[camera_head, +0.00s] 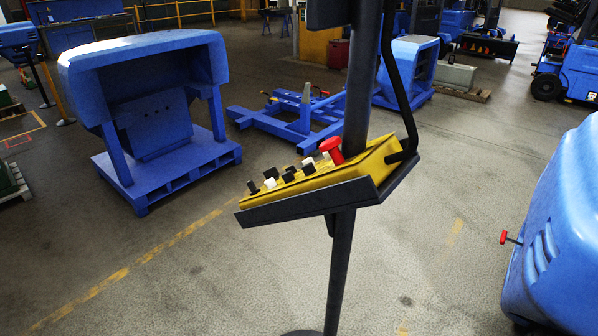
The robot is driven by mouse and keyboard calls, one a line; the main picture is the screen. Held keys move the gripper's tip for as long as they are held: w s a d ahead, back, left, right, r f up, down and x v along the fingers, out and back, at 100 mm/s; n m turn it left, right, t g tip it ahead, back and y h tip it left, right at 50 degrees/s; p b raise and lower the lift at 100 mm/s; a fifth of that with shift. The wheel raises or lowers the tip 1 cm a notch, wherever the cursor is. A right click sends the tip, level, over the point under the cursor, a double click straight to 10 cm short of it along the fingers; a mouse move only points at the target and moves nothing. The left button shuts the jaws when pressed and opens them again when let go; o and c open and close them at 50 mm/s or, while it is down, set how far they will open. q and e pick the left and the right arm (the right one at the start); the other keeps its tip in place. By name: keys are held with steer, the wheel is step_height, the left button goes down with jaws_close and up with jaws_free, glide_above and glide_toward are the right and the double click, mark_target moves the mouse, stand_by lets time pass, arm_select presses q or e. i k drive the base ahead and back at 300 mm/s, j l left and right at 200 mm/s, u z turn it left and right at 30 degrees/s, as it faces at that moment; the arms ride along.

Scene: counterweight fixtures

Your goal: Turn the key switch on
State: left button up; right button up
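A red T-shaped handle (506,237) sticks out from the left side of the blue machine body (560,235) at the right edge; it looks like a key, but I cannot tell its turn position. A yellow control box (345,180) sits tilted on a dark stand in the centre, with a red mushroom button (332,150) and several small black and white knobs (270,183). I cannot tell whether one of these knobs is a key switch. Neither of my grippers is in view.
The dark pole (341,270) stands on the floor in front. A blue hooded housing on a pallet (170,180) is at the left. A blue frame (300,125) lies behind the pole. The concrete floor (430,260) between pole and right machine is clear.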

mark_target(272, 172)
steer(key=i+j+z, duration=0.15)
steer(key=j+z, duration=0.2)
steer(key=i+j+z, duration=0.1)
steer(key=j+z, duration=0.6)
steer(key=j, duration=0.2)
